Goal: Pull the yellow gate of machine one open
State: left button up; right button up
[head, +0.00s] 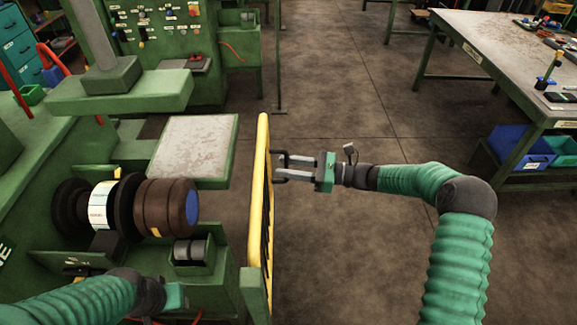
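The yellow gate (259,195) stands upright along the right side of the green machine and appears nearly edge-on. My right gripper (281,168) reaches in from the right, level with the gate's side. Its two fingers are apart, with their tips very close to the gate around a dark, small part that may be its handle. I cannot tell whether they touch it. My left gripper (165,305) is low at the bottom left, in front of the machine. Its fingers are largely hidden or too dark to read.
The green machine (120,92) holds a dark roller (165,207) and a grey plate (190,147) left of the gate. The concrete floor between is clear.

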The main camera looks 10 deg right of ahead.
jog(key=shift+s+a+r, duration=0.1)
jog(key=shift+a, duration=0.25)
grip_shut()
jog(key=shift+d, duration=0.15)
dwell(0.8)
